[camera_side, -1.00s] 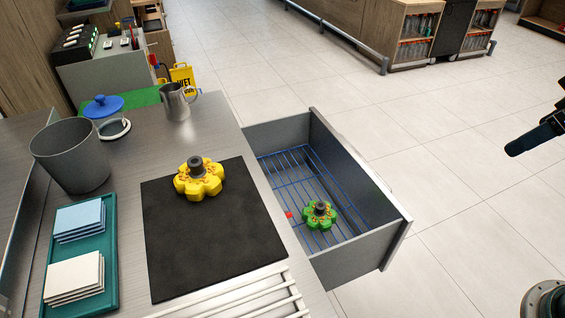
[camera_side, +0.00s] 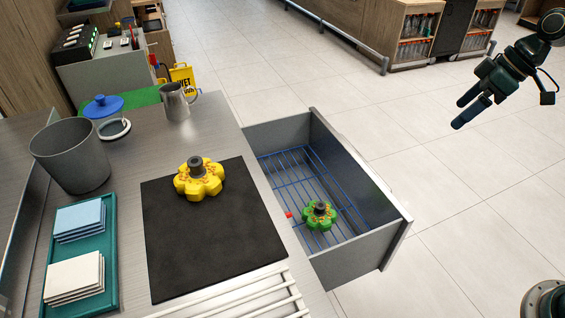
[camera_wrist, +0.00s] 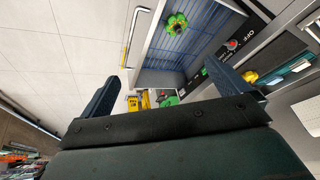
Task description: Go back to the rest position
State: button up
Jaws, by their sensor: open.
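My gripper (camera_side: 468,106) is at the upper right of the side view, over the open floor. Its two fingers are apart with nothing between them. It is well clear of the counter and the drawer. In the wrist view my gripper (camera_wrist: 165,88) also shows its spread fingers at either side.
An open grey drawer (camera_side: 361,205) sticks out from the counter, with a blue wire rack and a green flower-shaped piece (camera_side: 320,215) inside. A yellow flower-shaped piece (camera_side: 199,181) is on a black mat (camera_side: 212,245). A grey bin (camera_side: 70,158), steel pitcher (camera_side: 177,103) and teal tray (camera_side: 82,248) stand left.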

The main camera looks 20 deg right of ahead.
jog(key=w+d+f+n+y, duration=0.1)
jog(key=w+d+f+y, duration=0.1)
jog(key=w+d+f, duration=0.35)
jog(key=s+d+f+t+y, duration=0.1)
jog(key=d+f, duration=0.3)
jog(key=f, duration=0.4)
jog(key=s+d+f+n+t+y, duration=0.1)
jog(key=s+d+f+t+y, duration=0.1)
jog(key=f, duration=0.7)
jog(key=s+d+f+n+t+y, duration=0.1)
jog(key=s+d+f+t, duration=0.1)
jog(key=d+f, duration=0.3)
jog(key=shift+s+d+f+t+y, duration=0.2)
jog(key=shift+d+f+t+y, duration=0.2)
jog(key=shift+f, duration=1.25)
jog(key=shift+w+a, duration=0.1)
jog(key=shift+a, duration=0.05)
jog(key=x, duration=0.9)
jog(key=shift+w+a+f, duration=0.15)
jog(key=shift+w+a, duration=0.1)
jog(key=shift+w, duration=0.05)
jog(key=v, duration=1)
